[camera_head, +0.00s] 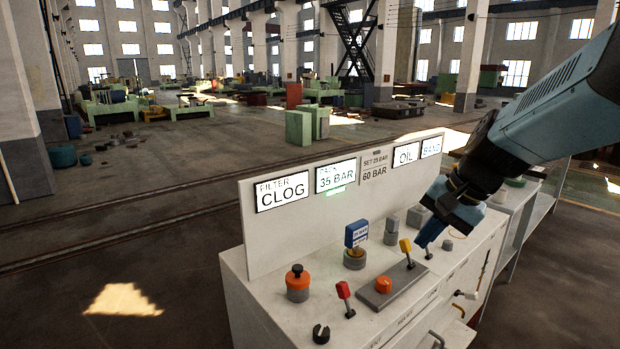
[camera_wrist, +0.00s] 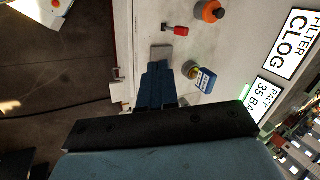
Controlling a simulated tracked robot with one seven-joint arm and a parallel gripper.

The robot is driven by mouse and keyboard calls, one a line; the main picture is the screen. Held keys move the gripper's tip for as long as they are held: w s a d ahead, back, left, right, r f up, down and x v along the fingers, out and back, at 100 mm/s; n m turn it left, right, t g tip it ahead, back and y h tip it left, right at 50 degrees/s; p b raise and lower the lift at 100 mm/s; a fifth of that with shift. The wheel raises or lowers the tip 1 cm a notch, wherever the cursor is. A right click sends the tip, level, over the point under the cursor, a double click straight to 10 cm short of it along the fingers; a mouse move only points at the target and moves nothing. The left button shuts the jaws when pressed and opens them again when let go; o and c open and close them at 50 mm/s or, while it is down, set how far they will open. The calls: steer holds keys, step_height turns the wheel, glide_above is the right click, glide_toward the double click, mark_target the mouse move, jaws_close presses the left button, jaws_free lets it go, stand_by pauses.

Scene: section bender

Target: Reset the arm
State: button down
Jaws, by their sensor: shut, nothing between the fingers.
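My gripper (camera_head: 428,238) is shut and empty, above the right half of the white control console (camera_head: 245,275). Its blue fingers point down towards the panel, close to a yellow-handled lever (camera_head: 405,246). In the wrist view the closed fingers (camera_wrist: 157,70) lie over a grey plate (camera_wrist: 163,53), with a blue-tagged knob (camera_wrist: 204,80) beside them. My arm reaches in from the upper right and hides part of the console's right end.
A red-handled lever (camera_head: 343,290), an orange-topped knob (camera_head: 297,278) and an orange button (camera_head: 383,284) stand on the panel. An upright back panel (camera_head: 295,222) carries lit signs, including "CLOG" and "35 BAR". Open floor lies left of the console.

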steer(key=s+d+r+n+t+h, duration=0.1)
steer(key=s+r+n+t+h, duration=0.1)
steer(key=s+r+n+h, duration=0.2)
steer(key=shift+s+d+r+n+t, duration=0.3)
steer(key=shift+s+n, duration=1.2)
steer(key=shift+s, duration=1)
